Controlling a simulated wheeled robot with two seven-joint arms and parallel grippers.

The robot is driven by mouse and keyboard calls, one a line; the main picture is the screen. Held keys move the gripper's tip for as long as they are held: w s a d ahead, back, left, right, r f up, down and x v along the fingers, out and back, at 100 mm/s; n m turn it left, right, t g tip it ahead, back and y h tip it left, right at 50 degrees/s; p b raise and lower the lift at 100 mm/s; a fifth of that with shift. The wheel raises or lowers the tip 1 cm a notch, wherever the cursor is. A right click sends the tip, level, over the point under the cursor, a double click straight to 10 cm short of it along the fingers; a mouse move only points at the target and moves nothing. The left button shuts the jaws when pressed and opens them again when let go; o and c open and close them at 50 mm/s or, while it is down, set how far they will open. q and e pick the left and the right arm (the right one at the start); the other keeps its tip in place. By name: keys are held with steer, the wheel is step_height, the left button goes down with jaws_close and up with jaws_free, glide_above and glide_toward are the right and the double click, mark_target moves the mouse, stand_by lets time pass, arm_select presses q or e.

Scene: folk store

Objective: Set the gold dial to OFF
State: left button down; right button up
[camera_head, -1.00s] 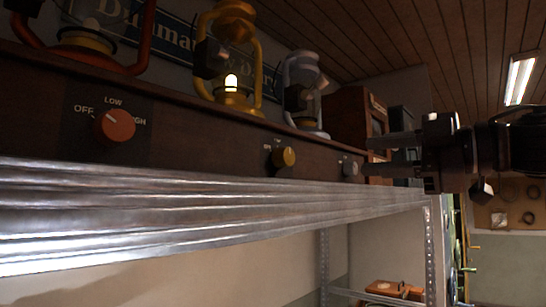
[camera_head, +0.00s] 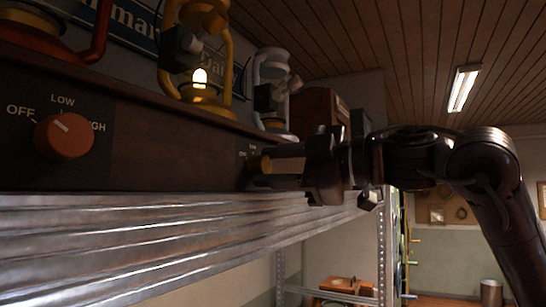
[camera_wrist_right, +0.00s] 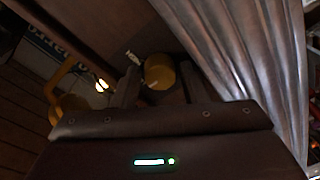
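The gold dial (camera_head: 258,163) sits on the front of the dark wooden panel and is partly hidden by my right gripper in the head view. In the right wrist view the gold dial (camera_wrist_right: 159,71) lies between the two fingers, with a small gap on each side. My right gripper (camera_head: 268,162) points left at the panel and is open around the dial. The gold lantern (camera_head: 197,70) above is lit. The dial's labels are too small to read, so its setting is unclear. My left gripper is not in view.
A red dial (camera_head: 65,136) with OFF, LOW and HIGH marks is at the left of the panel. A grey lantern (camera_head: 271,95) stands right of the gold one. A metal shelf edge (camera_head: 120,235) runs below the panel.

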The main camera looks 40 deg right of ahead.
steer(key=shift+w, duration=0.15)
steer(key=c, duration=0.7)
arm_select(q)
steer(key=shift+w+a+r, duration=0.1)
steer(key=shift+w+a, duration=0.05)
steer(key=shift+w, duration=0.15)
arm_select(e)
steer(key=shift+n, duration=0.3)
steer(key=n, duration=0.4)
steer(key=shift+r+n, duration=0.1)
steer(key=shift+n, duration=0.2)
steer(key=n, duration=0.6)
steer(key=shift+g+h, duration=0.3)
steer(key=shift+h, duration=0.1)
steer(key=shift+n, duration=0.3)
